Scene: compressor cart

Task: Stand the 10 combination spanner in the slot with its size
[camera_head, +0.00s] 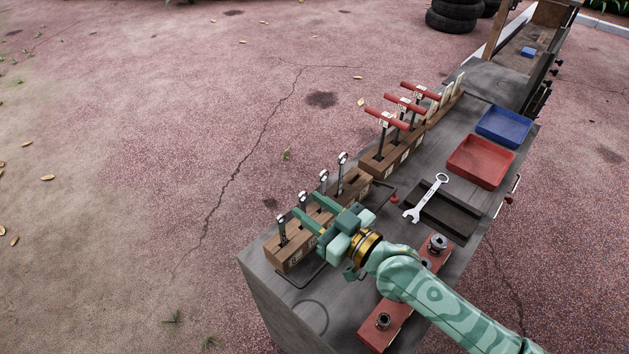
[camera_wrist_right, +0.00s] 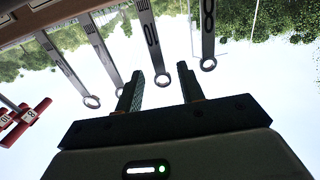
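The 10 combination spanner (camera_wrist_right: 150,35) stands in the wooden spanner rack (camera_head: 285,258), ring end up, second from the near end in the head view (camera_head: 304,197). In the right wrist view its "10" mark is readable and its ring shows between my fingertips. My right gripper (camera_head: 307,205) is open, its fingers on either side of the spanner's upper part. I cannot tell whether they touch it. The rack's size labels are too small to read, and its near slots are partly hidden. My left gripper is not in view.
An 8 spanner (camera_wrist_right: 208,30) and other spanners (camera_head: 323,180) stand close beside it. A loose spanner (camera_head: 426,198) lies over a dark tray (camera_head: 458,215). Red T-handled tools (camera_head: 386,118) stand in a farther block. Red (camera_head: 480,162) and blue (camera_head: 503,127) trays sit at right.

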